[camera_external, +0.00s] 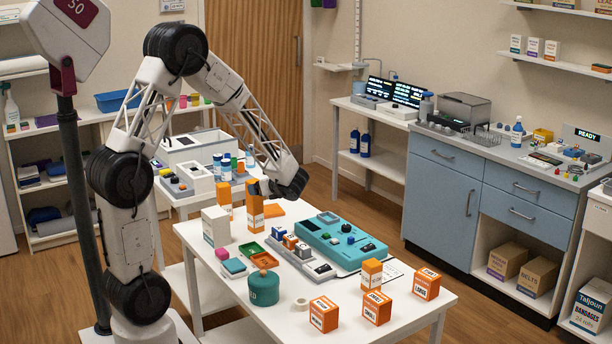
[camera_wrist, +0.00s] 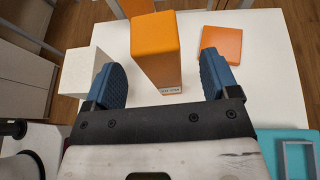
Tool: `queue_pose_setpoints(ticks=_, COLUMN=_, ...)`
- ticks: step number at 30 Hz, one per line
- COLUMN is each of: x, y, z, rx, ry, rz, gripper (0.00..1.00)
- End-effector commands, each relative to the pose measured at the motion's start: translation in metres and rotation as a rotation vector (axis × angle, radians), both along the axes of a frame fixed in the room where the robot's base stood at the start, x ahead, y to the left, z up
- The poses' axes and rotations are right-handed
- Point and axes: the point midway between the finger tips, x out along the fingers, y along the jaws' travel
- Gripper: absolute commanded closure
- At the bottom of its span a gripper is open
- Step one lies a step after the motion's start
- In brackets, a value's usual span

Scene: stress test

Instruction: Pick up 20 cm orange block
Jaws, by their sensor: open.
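Two tall orange blocks stand upright near the table's far left side: a nearer block (camera_external: 255,212) and another block (camera_external: 224,199) to its left. My gripper (camera_external: 262,188) is just above the nearer block. In the wrist view my gripper (camera_wrist: 163,82) is open, with its two blue fingers wide apart. A tall orange block (camera_wrist: 156,48) stands in the gap between them, apart from both fingers. Its small white label is too small to read surely. I cannot tell from the labels which block is the 20 cm one.
A flat orange piece (camera_wrist: 222,44) lies right of the block. A white box (camera_external: 215,226) stands close on the left. A teal device (camera_external: 340,240) and a green canister (camera_external: 264,288) occupy the table's middle and front. Several orange cartons (camera_external: 376,308) stand at the right.

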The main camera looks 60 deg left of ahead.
Motion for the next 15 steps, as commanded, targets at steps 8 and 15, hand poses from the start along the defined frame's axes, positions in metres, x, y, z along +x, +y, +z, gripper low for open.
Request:
queue_pose_setpoints(ticks=8, x=0.000, y=0.000, z=0.000, rx=0.000, ry=0.000, rz=0.000, gripper=0.19)
queue_pose_setpoints(ticks=15, x=-0.003, y=0.012, z=-0.004, rx=0.000, ry=0.000, rz=0.001, gripper=0.19)
